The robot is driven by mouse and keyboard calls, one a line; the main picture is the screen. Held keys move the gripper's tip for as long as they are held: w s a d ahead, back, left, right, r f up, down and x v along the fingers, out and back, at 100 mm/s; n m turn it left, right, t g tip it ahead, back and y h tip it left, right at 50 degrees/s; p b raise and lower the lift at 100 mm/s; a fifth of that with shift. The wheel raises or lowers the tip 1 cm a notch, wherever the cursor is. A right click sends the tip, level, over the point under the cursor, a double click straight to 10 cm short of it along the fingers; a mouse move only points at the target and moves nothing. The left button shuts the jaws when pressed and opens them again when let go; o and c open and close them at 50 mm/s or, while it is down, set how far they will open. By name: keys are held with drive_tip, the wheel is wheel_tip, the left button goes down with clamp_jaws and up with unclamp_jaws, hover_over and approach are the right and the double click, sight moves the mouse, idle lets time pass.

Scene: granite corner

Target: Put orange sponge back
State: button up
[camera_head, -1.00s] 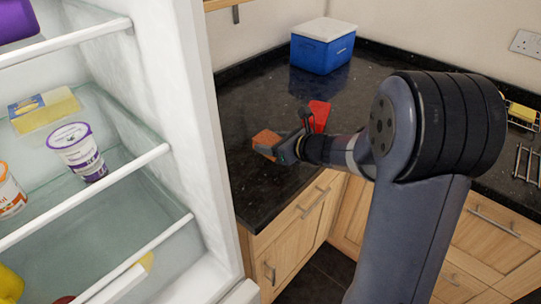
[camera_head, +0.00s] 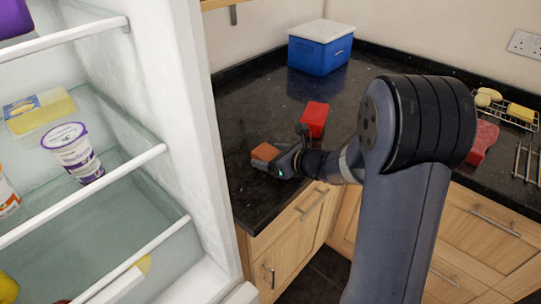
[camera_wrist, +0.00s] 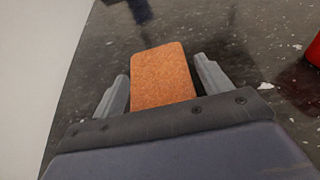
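The orange sponge (camera_head: 265,152) is a small block at the tip of my gripper (camera_head: 270,163), over the left part of the dark granite counter. In the wrist view the sponge (camera_wrist: 163,77) lies between the two grey fingers of my gripper (camera_wrist: 163,72), its far end reaching past the fingertips.
A red block-like object (camera_head: 314,119) stands behind my gripper. A blue cooler with a white lid (camera_head: 320,47) is at the back. A wire rack (camera_head: 520,118) with yellowish items and a pinkish-red block (camera_head: 483,140) are at right. The open fridge (camera_head: 185,130) bounds the left.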

drive_tip(key=shift+o, duration=0.3)
drive_tip(key=shift+r, duration=0.15)
drive_tip(key=shift+s+d+r, duration=0.1)
drive_tip(key=shift+r, duration=0.05)
drive_tip(key=v, duration=1.1)
drive_tip(key=shift+s+d+r, duration=0.1)
drive_tip(key=shift+s+d, duration=0.15)
